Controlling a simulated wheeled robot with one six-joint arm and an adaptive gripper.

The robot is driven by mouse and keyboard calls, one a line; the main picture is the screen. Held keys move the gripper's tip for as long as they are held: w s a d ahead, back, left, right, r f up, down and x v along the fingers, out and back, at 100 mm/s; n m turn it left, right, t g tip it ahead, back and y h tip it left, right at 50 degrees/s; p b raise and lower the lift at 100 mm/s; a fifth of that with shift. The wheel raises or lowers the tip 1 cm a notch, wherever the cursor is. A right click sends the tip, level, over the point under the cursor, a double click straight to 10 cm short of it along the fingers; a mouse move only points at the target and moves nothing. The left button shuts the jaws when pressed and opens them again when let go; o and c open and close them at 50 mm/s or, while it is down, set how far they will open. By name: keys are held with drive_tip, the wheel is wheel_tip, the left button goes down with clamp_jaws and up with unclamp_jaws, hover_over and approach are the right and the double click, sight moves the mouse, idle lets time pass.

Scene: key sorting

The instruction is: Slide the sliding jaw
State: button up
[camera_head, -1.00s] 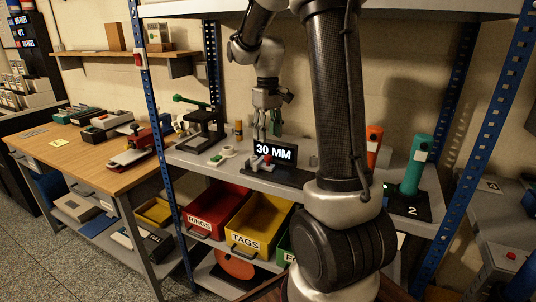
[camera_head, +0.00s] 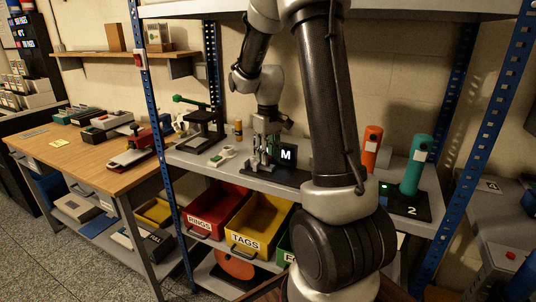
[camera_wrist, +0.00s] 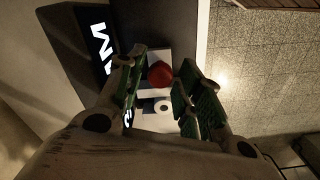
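The sliding jaw shows in the wrist view as a pale block with a red knob (camera_wrist: 160,74) on top. It sits on a dark base beside a display (camera_wrist: 101,40). My gripper (camera_wrist: 160,80) is open, with one green-padded finger on each side of the knob and visible gaps between. In the head view my gripper (camera_head: 263,158) is down at the shelf, in front of the display (camera_head: 288,155), and hides the knob and most of the reading; only an "M" shows there.
An orange cylinder (camera_head: 372,147) and a teal cylinder (camera_head: 416,165) stand to the right on the shelf (camera_head: 235,176). A dark stand (camera_head: 204,130) and a small white and green item (camera_head: 222,157) are to the left. Labelled bins, including a yellow one (camera_head: 258,221), sit below.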

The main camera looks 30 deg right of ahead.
clamp_jaws()
drive_tip(key=s+d, duration=0.1)
drive_tip(key=s, duration=0.1)
drive_tip(key=s+d, duration=0.1)
drive_tip(key=s, duration=0.1)
drive_tip(key=s+d, duration=0.1)
drive_tip(key=s, duration=0.1)
drive_tip(key=shift+d, duration=0.25)
drive_tip(key=shift+o, duration=2.3)
unclamp_jaws()
wheel_tip(320, 180, up, 8)
drive_tip(key=shift+f, duration=0.25)
